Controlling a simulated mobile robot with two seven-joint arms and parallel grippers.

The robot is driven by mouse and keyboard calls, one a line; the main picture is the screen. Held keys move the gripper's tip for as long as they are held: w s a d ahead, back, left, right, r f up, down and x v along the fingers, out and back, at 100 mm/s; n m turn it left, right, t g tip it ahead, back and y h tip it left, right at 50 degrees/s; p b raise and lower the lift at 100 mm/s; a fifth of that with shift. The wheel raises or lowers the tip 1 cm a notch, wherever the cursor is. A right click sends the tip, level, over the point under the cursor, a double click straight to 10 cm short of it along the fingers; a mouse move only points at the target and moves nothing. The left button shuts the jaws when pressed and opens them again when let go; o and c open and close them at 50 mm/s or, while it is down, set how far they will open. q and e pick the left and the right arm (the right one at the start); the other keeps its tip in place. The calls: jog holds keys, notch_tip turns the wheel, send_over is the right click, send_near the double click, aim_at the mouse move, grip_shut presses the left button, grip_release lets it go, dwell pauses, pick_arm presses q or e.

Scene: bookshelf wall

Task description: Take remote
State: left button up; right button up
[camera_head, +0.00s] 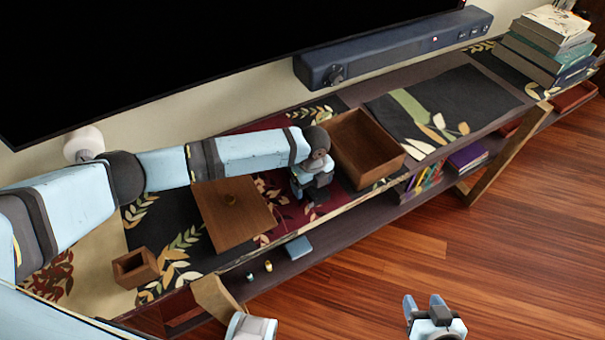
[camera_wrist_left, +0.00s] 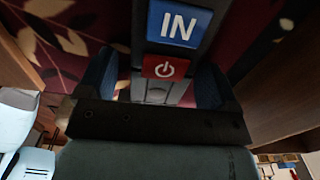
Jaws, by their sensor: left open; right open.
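The remote (camera_wrist_left: 170,50) is dark grey with a blue "IN" label and a red power button. In the left wrist view it lies between the two blue-tipped fingers of my left gripper (camera_wrist_left: 158,78), which is open around it; I cannot tell whether either finger touches it. In the head view my left gripper (camera_head: 316,188) is low over the dark red patterned part of the console top, beside an open wooden box (camera_head: 385,172); the remote is hard to make out there. My right gripper (camera_head: 426,305) is open and empty over the wooden floor.
A brown wooden lid or board (camera_head: 228,215) lies left of my left gripper. A small wooden box (camera_head: 128,272) stands further left. A soundbar (camera_head: 400,50) runs along the back under the black screen (camera_head: 200,50). Books (camera_head: 550,45) are stacked at the far right.

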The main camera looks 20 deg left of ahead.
pick_arm(q)
jog(key=c, duration=1.1)
jog(key=shift+r, duration=0.1)
